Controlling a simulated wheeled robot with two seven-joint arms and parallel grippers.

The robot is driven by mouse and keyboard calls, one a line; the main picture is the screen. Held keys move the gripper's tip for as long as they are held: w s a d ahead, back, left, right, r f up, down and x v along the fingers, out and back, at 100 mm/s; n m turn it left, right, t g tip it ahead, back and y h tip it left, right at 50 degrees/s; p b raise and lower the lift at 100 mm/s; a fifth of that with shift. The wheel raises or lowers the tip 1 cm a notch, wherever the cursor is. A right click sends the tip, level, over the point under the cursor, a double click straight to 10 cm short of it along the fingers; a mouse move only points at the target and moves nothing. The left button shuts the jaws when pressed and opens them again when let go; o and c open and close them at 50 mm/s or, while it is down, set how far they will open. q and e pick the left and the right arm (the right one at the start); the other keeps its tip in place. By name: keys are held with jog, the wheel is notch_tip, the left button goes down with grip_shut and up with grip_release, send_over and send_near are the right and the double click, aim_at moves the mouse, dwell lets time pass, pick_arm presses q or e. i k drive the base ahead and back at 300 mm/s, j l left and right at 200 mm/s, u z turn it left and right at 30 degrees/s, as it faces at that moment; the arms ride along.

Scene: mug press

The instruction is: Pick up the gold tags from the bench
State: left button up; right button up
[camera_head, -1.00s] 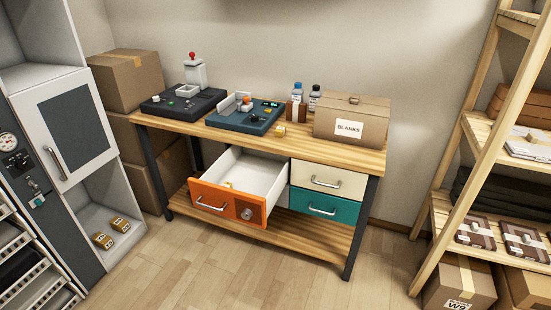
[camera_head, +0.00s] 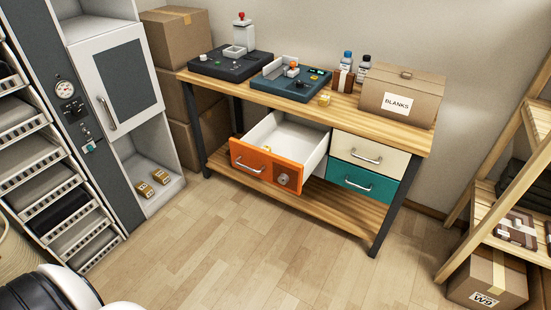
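A small gold piece (camera_head: 324,99) sits on the wooden bench (camera_head: 345,118) at its front edge, just right of the blue-grey device. It is too small to tell whether it is one tag or several. Another small yellowish thing (camera_head: 267,149) shows just behind the front of the open orange drawer (camera_head: 262,167). Two gold blocks (camera_head: 144,189) (camera_head: 161,176) with dark marks lie on the low shelf of the white cabinet at left. Neither of my grippers is in view; only a white and black part of mine shows at the bottom left.
The orange drawer sticks out below the bench top. A dark device (camera_head: 230,63), a blue-grey device (camera_head: 291,80), small bottles (camera_head: 345,68) and the BLANKS box (camera_head: 402,95) stand on the bench. A wooden rack (camera_head: 500,190) is at right. The floor in front is clear.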

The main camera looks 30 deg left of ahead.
aim_at(325, 99)
jog(key=i, duration=1.2)
jog(key=u, duration=0.05)
